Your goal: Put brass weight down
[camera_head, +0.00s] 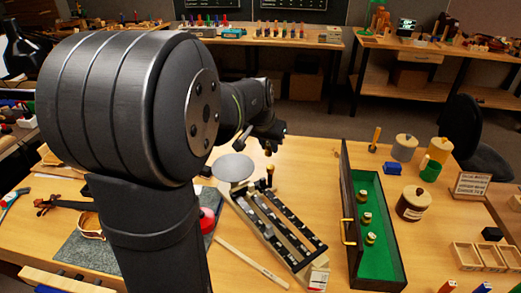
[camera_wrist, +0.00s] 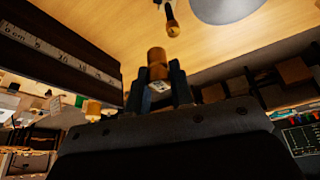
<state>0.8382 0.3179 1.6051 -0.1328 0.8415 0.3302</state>
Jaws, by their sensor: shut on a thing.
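My gripper (camera_wrist: 159,74) is shut on a brass weight (camera_wrist: 157,58), a small cylinder with a pale label that stands up between the dark fingertips in the wrist view. In the head view my gripper (camera_head: 271,140) is above the bench, behind my large arm link. A long case (camera_head: 391,262) with green lining lies open at the right. Several small brass weights (camera_head: 365,219) stand in it in a row. My gripper is left of and behind this case.
A grey disc (camera_head: 234,167) lies behind a rack (camera_head: 290,243) with dark strips. A dark-handled tool (camera_head: 270,176) stands near the rack. A lidded round box (camera_head: 413,203) and a wooden tray (camera_head: 480,257) are right of the case. A printed scale (camera_wrist: 60,52) shows in the wrist view.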

